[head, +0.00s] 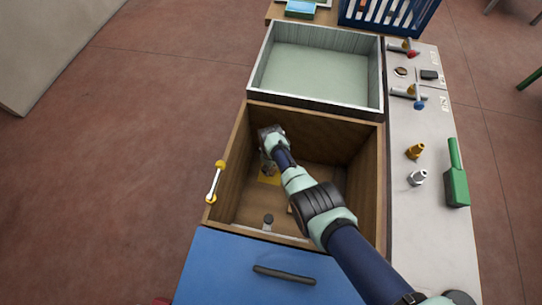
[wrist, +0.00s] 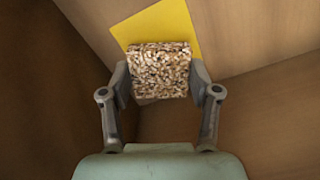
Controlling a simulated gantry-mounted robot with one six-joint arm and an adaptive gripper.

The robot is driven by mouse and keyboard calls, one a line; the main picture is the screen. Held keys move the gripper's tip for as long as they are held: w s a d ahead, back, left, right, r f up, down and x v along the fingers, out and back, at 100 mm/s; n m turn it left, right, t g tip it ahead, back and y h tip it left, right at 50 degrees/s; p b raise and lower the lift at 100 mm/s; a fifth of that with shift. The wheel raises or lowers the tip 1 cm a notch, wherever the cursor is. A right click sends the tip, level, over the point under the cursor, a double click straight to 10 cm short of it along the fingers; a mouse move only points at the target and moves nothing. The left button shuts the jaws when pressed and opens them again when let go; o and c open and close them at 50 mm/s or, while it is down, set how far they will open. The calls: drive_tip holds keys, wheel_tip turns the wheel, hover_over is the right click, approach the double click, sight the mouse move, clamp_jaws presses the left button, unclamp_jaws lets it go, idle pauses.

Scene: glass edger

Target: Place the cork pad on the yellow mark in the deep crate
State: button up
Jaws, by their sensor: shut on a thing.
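The cork pad (wrist: 160,71) is a speckled brown block between the fingertips of my gripper (wrist: 160,84) in the wrist view. My gripper is shut on it. The yellow mark (wrist: 184,24) lies on the crate floor behind the pad, and the pad covers its lower part in that view. I cannot tell whether the pad touches the floor.
The crate's walls stand close around my arm. A shallow metal tray (head: 318,67) lies behind, a blue panel (head: 270,270) in front, and a grey counter (head: 430,220) with fittings at right.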

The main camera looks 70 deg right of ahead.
sight(271, 170)
drive_tip(key=shift+f+b, duration=2.05)
drive_tip(key=shift+f, duration=0.6)
drive_tip(key=o, duration=0.8)
drive_tip(key=shift+r, duration=0.1)
wheel_tip(271, 170, up, 12)
drive_tip(key=p, duration=1)
drive_tip(key=shift+r, duration=0.15)
